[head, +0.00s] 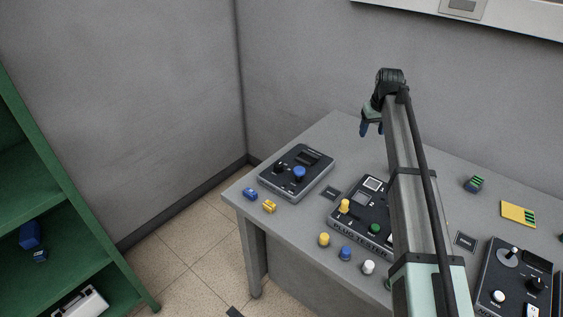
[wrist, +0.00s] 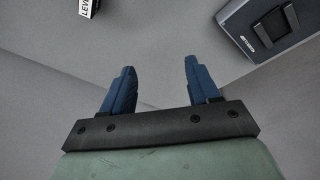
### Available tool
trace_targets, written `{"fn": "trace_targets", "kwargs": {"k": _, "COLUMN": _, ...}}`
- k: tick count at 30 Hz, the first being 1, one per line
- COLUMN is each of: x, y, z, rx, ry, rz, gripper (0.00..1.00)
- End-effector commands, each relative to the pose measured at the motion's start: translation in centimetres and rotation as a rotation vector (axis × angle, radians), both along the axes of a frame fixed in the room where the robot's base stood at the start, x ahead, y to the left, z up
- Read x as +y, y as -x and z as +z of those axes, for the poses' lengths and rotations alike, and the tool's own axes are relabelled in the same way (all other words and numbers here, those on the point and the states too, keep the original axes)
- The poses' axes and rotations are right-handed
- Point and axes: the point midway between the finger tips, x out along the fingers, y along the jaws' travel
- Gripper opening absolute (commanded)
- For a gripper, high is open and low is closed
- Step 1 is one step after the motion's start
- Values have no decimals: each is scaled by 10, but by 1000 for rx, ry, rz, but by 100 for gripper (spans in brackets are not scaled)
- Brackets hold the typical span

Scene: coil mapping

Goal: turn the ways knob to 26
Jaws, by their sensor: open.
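No knob label reading "ways" is legible. A dark panel (head: 318,187) at the table's left end carries a black knob (head: 280,168), a blue knob (head: 299,174) and a small dark display. Another dark panel (head: 484,296) at the right edge carries a black knob (head: 536,284), a white knob (head: 499,296) and a lever. No number can be read. My gripper (head: 371,130) is raised above the back of the table, right of the left panel and touching nothing. In the wrist view its blue fingers (wrist: 160,66) are apart with nothing between them.
The plug tester (head: 350,226) stands mid-table, partly behind my arm. Yellow, blue and white plugs (head: 345,254) stand before it. Small blue and yellow pieces (head: 269,206) lie at the left front edge. A yellow board (head: 518,214) lies right. A green shelf (head: 75,225) stands left.

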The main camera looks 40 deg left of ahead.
Motion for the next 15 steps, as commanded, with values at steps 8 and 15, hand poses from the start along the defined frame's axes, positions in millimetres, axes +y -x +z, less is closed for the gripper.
{"fn": "trace_targets", "kwargs": {"k": 8, "x": 119, "y": 103, "z": 13, "rx": 69, "ry": 103, "rz": 348, "gripper": 60}}
{"fn": "trace_targets", "kwargs": {"k": 15, "x": 189, "y": 188, "z": 24, "rx": 119, "ry": 179, "rz": 602, "gripper": 60}}
